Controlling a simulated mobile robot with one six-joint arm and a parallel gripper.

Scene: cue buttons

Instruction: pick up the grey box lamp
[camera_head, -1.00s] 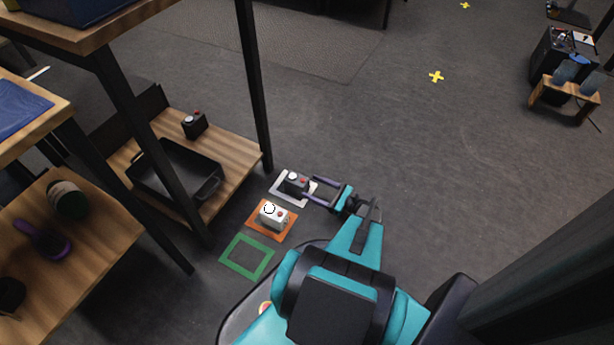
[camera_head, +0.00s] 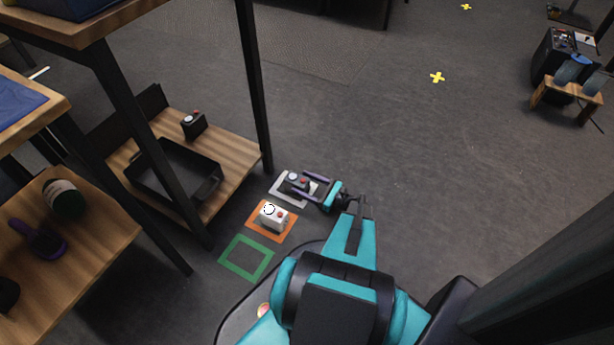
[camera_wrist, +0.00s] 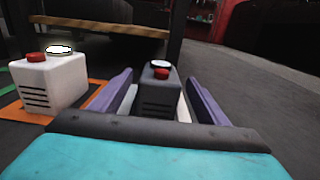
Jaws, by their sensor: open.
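The grey box lamp (camera_head: 294,182) is a small dark grey box with a white button and a red button on top. It stands upright on the floor in a white outlined square (camera_head: 277,194). In the wrist view the grey box lamp (camera_wrist: 158,92) stands between the two purple fingers. My gripper (camera_head: 304,187) is open, with its fingers on either side of the box; I cannot tell whether either finger touches it. My gripper also shows in the wrist view (camera_wrist: 160,92). In the head view the fingers partly cover the box.
A white box lamp (camera_head: 274,215) stands close by in an orange square (camera_head: 256,232), left of my gripper in the wrist view. A green square (camera_head: 232,266) is empty. A wooden shelf (camera_head: 236,150) holds a black tray (camera_head: 208,190) and another dark box (camera_head: 194,125).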

